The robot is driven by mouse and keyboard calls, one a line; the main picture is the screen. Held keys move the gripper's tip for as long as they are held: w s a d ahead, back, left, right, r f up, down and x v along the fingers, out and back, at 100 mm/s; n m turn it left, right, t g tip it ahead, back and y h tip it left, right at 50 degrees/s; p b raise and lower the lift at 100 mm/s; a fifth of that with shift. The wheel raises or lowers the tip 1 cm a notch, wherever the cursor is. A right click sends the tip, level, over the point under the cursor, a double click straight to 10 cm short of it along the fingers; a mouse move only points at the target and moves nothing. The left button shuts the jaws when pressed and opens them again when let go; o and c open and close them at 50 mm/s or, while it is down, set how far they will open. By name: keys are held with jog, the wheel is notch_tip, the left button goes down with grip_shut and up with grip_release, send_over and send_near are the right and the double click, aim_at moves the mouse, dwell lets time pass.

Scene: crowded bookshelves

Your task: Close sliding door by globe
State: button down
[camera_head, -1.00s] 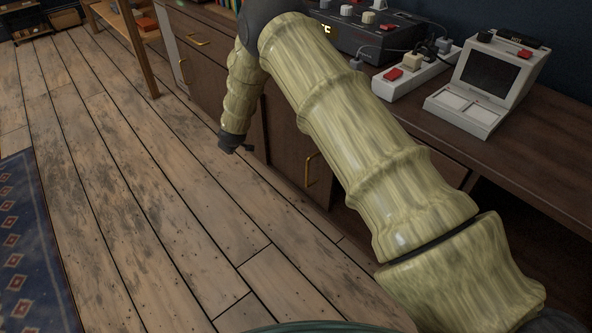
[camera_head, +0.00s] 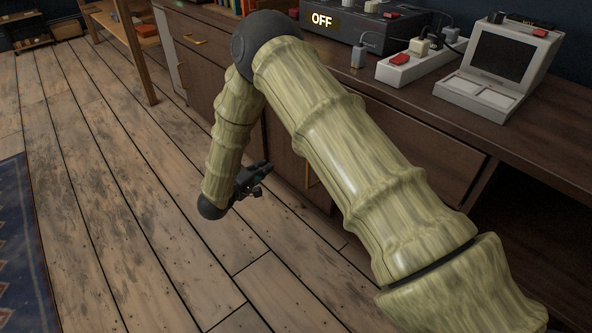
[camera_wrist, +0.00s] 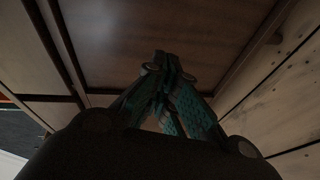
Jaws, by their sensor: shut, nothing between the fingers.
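My gripper (camera_head: 262,172) is beside the front of the dark brown cabinet (camera_head: 385,165), low above the floor, with its fingers pointing right toward the cabinet. In the wrist view my gripper (camera_wrist: 168,62) is shut and empty, its teal-padded fingers meeting at the tips. A brown framed panel (camera_wrist: 150,25) fills the view beyond the fingertips; I cannot tell whether they touch it. No globe shows, and I cannot tell which panel is the sliding door. My arm hides part of the cabinet front.
Cabinet fronts carry gold handles (camera_head: 194,41). On the cabinet top are a power strip (camera_head: 418,62), a white flip-up device (camera_head: 497,72) and a dark box reading "OFF" (camera_head: 345,25). A dark recess (camera_head: 535,215) opens at right. Open plank floor (camera_head: 120,190) lies left, with a blue rug (camera_head: 20,250).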

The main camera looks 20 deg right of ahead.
jog(key=s+r+g+h, duration=0.1)
jog(key=s+r+h, duration=0.15)
jog(key=s, duration=0.25)
jog(key=f+b+x, duration=0.1)
jog(key=b+x, duration=0.6)
jog(key=x, duration=0.4)
jog(key=shift+s+b, duration=1.1)
jog(key=shift+s, duration=1.1)
jog(key=shift+r, duration=0.1)
